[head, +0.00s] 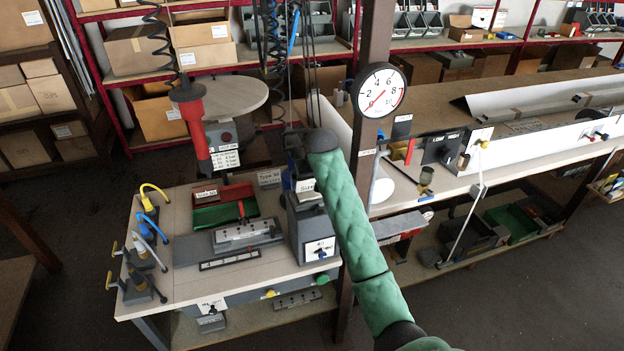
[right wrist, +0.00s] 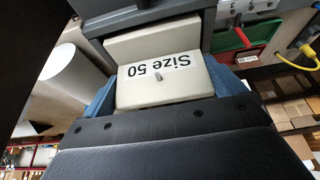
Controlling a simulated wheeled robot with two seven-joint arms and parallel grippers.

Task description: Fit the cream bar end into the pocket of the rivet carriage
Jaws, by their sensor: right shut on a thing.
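The cream bar end (right wrist: 190,88), a block marked "Size 50", fills the middle of the right wrist view, its print upside down. My right gripper (right wrist: 160,92) is shut on it, with a blue finger at each side. A dark grey housing (right wrist: 150,19), probably the rivet carriage, lies just beyond the block; I cannot tell how far the block is inside its pocket. In the head view the block (head: 305,185) shows as a small cream patch above the grey housing (head: 312,232). My green right arm hides part of this. My left gripper is out of view.
A flat grey fixture (head: 235,240) and red and green trays (head: 222,205) lie left of the housing. Yellow and blue hose tools (head: 145,245) stand at the bench's left edge. A post with a dial gauge (head: 381,90) rises just right of the housing.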

